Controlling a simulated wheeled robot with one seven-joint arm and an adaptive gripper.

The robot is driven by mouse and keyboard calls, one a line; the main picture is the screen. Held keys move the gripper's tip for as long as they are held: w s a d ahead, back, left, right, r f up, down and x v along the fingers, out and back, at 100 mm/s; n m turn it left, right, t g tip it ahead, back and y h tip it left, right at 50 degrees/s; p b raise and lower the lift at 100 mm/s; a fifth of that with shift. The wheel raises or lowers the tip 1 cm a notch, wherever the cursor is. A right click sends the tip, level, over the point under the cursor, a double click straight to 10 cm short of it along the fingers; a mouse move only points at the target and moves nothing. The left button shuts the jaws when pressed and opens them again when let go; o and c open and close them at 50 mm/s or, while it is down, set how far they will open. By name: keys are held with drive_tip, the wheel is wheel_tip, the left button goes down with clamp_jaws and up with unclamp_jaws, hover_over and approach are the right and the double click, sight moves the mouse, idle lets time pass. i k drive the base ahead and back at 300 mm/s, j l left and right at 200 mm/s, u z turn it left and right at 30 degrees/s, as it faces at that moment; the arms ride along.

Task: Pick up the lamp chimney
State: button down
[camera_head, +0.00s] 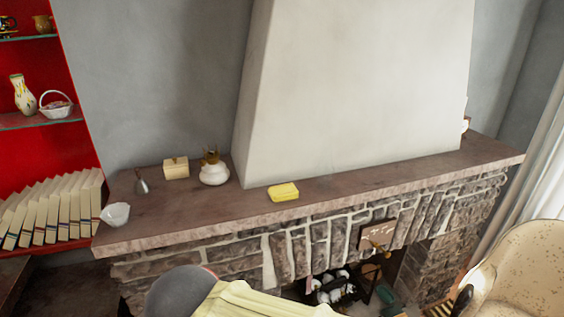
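I cannot make out a clear glass lamp chimney in this view. A rounded white vessel with a brown, pointed top (214,172), possibly an oil lamp, stands upright on the mantel shelf (350,184), just left of the chimney breast. A small dark, narrow-necked object (141,182) stands further left on the shelf; its kind is unclear. My gripper is not recognisable in the view.
A cream box (176,167), a white bowl (116,214) and a yellow dish (284,192) share the shelf. Red shelving with books (50,208) stands left. The chimney breast (350,85) rises behind. An armchair (520,265) stands right. The right shelf stretch looks mostly clear.

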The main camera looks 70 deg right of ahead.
sight(325, 170)
drive_tip(key=z, duration=2.45)
